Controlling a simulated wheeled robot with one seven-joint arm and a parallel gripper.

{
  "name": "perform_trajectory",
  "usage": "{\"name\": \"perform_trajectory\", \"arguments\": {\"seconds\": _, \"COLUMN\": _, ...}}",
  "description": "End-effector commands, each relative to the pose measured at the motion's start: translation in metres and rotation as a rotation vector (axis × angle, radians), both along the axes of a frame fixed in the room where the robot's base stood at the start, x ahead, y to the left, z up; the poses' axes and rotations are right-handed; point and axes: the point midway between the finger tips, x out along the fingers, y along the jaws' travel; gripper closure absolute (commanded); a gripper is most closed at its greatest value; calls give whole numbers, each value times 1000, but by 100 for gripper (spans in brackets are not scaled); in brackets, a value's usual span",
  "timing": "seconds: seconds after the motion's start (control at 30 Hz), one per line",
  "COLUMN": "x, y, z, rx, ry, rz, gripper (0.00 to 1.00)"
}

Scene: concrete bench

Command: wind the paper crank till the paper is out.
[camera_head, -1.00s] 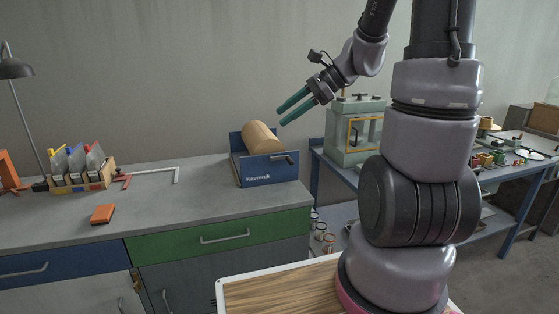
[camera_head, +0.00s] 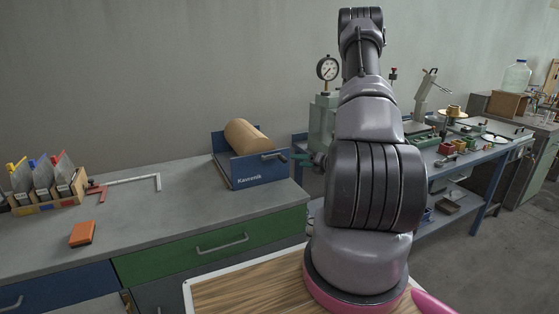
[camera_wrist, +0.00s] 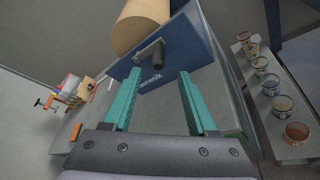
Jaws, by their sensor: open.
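A brown paper roll (camera_head: 245,136) lies in a blue holder (camera_head: 255,171) near the right end of the grey bench. A dark crank (camera_head: 274,155) sticks out of the holder's front face. In the wrist view the crank (camera_wrist: 149,54) stands ahead of my gripper (camera_wrist: 158,76), roughly between the lines of its two teal fingers. The fingers are wide apart with nothing between them, and the crank looks just beyond the tips. No loose paper sheet shows.
A wooden rack (camera_head: 50,201) with several packets, an L-shaped square (camera_head: 135,181) and an orange block (camera_head: 82,233) sit left on the bench. Several small jars (camera_wrist: 262,76) stand low at the right. A blue bench (camera_head: 470,150) with tools stands behind my arm.

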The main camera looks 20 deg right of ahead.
Motion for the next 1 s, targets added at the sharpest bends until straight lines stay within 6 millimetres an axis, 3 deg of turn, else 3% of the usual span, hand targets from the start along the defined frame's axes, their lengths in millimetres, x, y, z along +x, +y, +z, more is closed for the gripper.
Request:
{"name": "perform_trajectory", "arguments": {"seconds": 0.5, "x": 80, "y": 30, "z": -23, "rx": -3, "ry": -1, "rz": 8, "gripper": 42}}
{"name": "perform_trajectory", "arguments": {"seconds": 0.7, "x": 91, "y": 33, "z": -26, "rx": -1, "ry": -1, "rz": 6, "gripper": 42}}
{"name": "perform_trajectory", "arguments": {"seconds": 0.97, "x": 92, "y": 34, "z": -26, "rx": -1, "ry": -1, "rz": 6, "gripper": 42}}
{"name": "perform_trajectory", "arguments": {"seconds": 1.0, "x": 92, "y": 34, "z": -26, "rx": -1, "ry": -1, "rz": 6, "gripper": 57}}
